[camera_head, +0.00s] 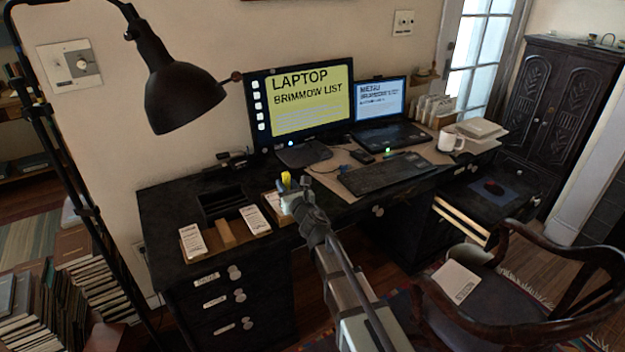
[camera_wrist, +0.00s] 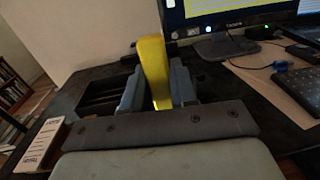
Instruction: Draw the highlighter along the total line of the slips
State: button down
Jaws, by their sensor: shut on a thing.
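My gripper (camera_head: 288,192) is shut on a yellow highlighter (camera_wrist: 151,62), which stands roughly upright between the two fingers in the wrist view. The highlighter's yellow end (camera_head: 285,180) also shows above my gripper in the head view. A white printed slip (camera_head: 192,241) lies on the desk's left front part. A second slip (camera_head: 255,219) lies to its right, nearer my gripper. A white slip (camera_wrist: 42,146) shows at the left of the wrist view. The highlighter's tip and whatever lies directly under my gripper are hidden.
The black desk (camera_head: 160,205) carries an open dark tray (camera_head: 222,200) behind the slips and a wooden block (camera_head: 226,233) between them. A monitor (camera_head: 300,100), laptop (camera_head: 385,135), keyboard (camera_head: 385,174) and mug (camera_head: 450,142) stand to the right. A lamp (camera_head: 170,85) overhangs the left side.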

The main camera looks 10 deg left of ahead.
jog(key=shift+w+a+n+g+y, duration=0.65)
jog(key=shift+w+a, duration=0.35)
jog(key=shift+a, duration=1.4)
notch_tip(320, 180, down, 8)
jog(key=shift+r, duration=0.15)
jog(key=shift+w+d, duration=0.6)
jog(key=shift+w, duration=0.05)
jog(key=shift+w+d, duration=1.6)
jog(key=shift+s+a+r, duration=0.6)
jog(key=shift+s+a, duration=1.65)
jog(key=shift+s, duration=0.05)
notch_tip(320, 180, up, 7)
